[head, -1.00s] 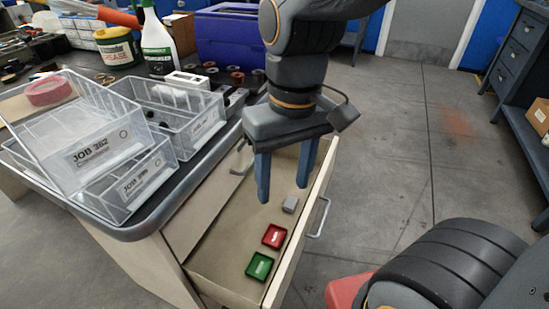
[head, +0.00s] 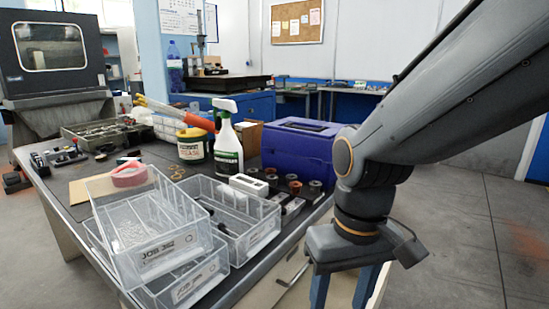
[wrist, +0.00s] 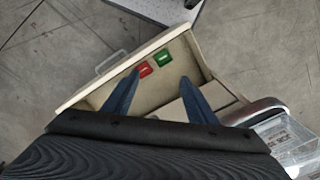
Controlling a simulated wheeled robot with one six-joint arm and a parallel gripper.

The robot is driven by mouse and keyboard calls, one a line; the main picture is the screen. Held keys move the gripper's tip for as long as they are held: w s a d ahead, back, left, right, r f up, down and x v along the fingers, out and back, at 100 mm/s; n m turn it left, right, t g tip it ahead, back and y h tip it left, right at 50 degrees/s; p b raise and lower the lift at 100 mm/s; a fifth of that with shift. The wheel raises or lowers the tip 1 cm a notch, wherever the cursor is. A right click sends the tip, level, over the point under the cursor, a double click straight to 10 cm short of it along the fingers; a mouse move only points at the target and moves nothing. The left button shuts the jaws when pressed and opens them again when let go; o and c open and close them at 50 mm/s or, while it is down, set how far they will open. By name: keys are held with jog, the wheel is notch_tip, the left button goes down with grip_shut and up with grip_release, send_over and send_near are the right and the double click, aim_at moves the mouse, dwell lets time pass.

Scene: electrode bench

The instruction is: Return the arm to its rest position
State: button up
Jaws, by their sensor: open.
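My gripper (head: 343,287) hangs pointing down at the right front of the bench, its fingertips cut off by the bottom edge of the head view. In the wrist view my gripper (wrist: 158,98) has its two blue fingers spread wide with nothing between them. Below and beyond the fingers is an open drawer (wrist: 101,97). A red tray (wrist: 145,69) and a green tray (wrist: 166,57) lie side by side in it. The grey block seen in the drawer earlier does not show now.
Clear bins labelled JOB (head: 150,230) stand at the bench's front edge, left of my gripper. A purple case (head: 297,143), a spray bottle (head: 227,140) and a yellow tub (head: 192,146) stand behind. Open floor (head: 450,230) lies to the right.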

jog(key=d+r+m+p, duration=0.2)
jog(key=d+r+p, duration=0.7)
jog(key=p, duration=0.7)
jog(key=shift+s+r+m+h+p, duration=0.15)
jog(key=shift+r+m+h+p, duration=0.15)
jog(key=shift+r+m+p, duration=0.1)
jog(key=shift+f, duration=0.1)
